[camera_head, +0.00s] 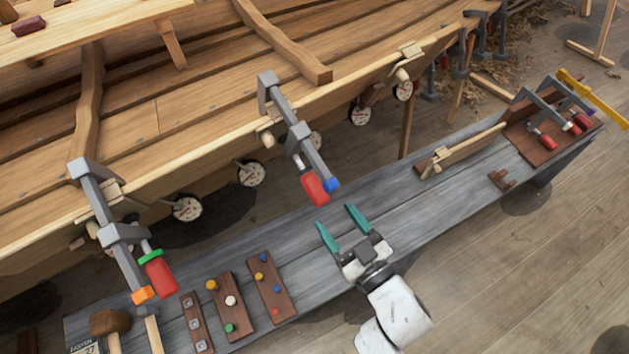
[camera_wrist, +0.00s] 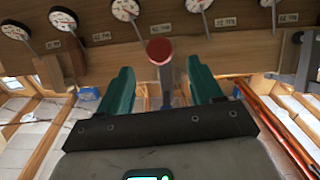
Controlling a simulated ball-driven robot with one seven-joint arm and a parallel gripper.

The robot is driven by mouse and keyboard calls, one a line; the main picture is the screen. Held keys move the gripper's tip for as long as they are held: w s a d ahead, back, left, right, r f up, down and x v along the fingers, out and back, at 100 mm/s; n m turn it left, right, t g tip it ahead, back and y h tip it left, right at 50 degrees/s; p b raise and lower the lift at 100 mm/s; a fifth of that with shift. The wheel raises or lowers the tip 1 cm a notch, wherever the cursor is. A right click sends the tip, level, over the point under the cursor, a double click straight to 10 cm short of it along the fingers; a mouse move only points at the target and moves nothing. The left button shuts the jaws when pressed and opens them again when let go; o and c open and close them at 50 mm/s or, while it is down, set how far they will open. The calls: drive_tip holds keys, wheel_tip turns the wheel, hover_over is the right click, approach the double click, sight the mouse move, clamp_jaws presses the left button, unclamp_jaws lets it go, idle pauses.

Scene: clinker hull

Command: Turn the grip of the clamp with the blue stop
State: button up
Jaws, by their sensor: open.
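The clamp with the blue stop (camera_head: 332,185) hangs on the hull's edge, its grey bar (camera_head: 300,131) slanting down to the right. Its red grip (camera_head: 315,188) sits beside the lower end of the bar. My gripper (camera_head: 336,219) is open and empty, with teal fingers pointing up toward the grip, just below and right of it. In the wrist view the grip's round red end (camera_wrist: 160,51) shows just beyond the fingertips, in line with the gap between my fingers (camera_wrist: 159,76). The blue stop cannot be made out for certain in the wrist view.
Another clamp with an orange stop (camera_head: 143,295), green ring and red grip (camera_head: 161,278) is at the left. Below runs a grey bench (camera_head: 400,208) with peg boards (camera_head: 271,286), a mallet (camera_head: 110,322) and a clamp board (camera_head: 530,147). Round dials (camera_head: 251,173) line the hull.

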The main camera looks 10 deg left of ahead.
sight(315, 190)
drive_tip(key=p+x, duration=0.1)
drive_tip(key=x, duration=0.8)
drive_tip(key=shift+w+a, duration=0.1)
drive_tip(key=shift+a, duration=0.05)
drive_tip(key=shift+c, duration=0.3)
drive_tip(key=c, duration=0.9)
